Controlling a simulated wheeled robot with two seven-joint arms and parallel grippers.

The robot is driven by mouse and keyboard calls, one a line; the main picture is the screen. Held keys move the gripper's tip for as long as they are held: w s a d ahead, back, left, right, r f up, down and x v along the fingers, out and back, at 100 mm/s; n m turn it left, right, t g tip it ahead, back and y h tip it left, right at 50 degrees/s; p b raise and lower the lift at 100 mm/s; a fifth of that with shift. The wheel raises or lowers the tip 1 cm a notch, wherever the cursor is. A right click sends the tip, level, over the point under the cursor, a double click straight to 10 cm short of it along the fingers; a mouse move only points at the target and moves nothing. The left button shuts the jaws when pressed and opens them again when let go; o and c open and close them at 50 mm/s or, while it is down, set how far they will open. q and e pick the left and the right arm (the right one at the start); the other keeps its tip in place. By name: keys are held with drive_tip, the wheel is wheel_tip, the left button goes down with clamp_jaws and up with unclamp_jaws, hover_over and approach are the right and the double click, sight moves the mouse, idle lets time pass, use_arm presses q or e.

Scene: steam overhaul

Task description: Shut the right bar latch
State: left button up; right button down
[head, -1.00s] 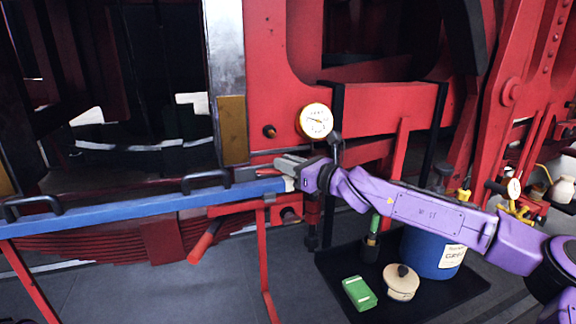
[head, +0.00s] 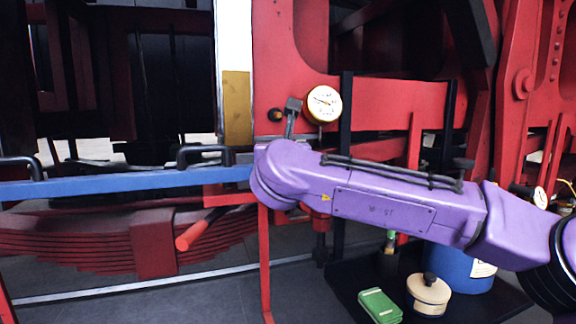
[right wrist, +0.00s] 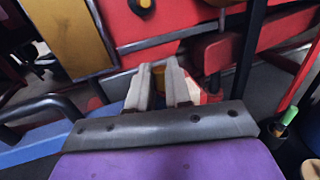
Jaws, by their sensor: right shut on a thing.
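The blue bar (head: 120,184) runs across the left of the head view on a red stand, and its right end goes behind my right wrist. In the right wrist view the bar (right wrist: 45,145) comes in from the left. My right gripper (right wrist: 162,74) is at the bar's right end, its two grey fingers close together and shut on a part there, which I take to be the right bar latch. The held part is mostly hidden. A red piece (right wrist: 208,95) shows just right of the fingers. In the head view my own wrist hides the fingers and latch. My left gripper is not in view.
A dial gauge (head: 323,103) is close above my right wrist, before the red frame (head: 385,105).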

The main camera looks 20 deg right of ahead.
drive_tip(key=a+m+h, duration=0.1)
drive_tip(key=h, duration=0.1)
drive_tip(key=a+m+g+h, duration=0.1)
drive_tip(key=shift+s+r+m+h, duration=0.1)
drive_tip(key=shift+s+m+h, duration=0.1)
drive_tip(key=shift+m+h, duration=0.2)
drive_tip(key=shift+w+a+m+g+h+p, duration=0.1)
drive_tip(key=shift+a+m+g+h+p, duration=0.15)
drive_tip(key=shift+m+g+h+p, duration=0.25)
drive_tip(key=shift+s+a+m+g+h+p, duration=0.1)
drive_tip(key=shift+a+m+g+h+p, duration=0.15)
drive_tip(key=shift+m+g+h, duration=0.45)
drive_tip(key=shift+w+a+m+g+h+p, duration=0.1)
drive_tip(key=shift+a+m+g+h+p, duration=0.25)
drive_tip(key=shift+h, duration=0.45)
drive_tip(key=c, duration=1.1)
unclamp_jaws()
drive_tip(key=shift+w, duration=0.1)
drive_tip(key=shift+o, duration=0.2)
drive_tip(key=b+v, duration=0.2)
drive_tip(key=v, duration=0.8)
drive_tip(key=shift+a+b, duration=0.2)
drive_tip(key=shift+b, duration=0.15)
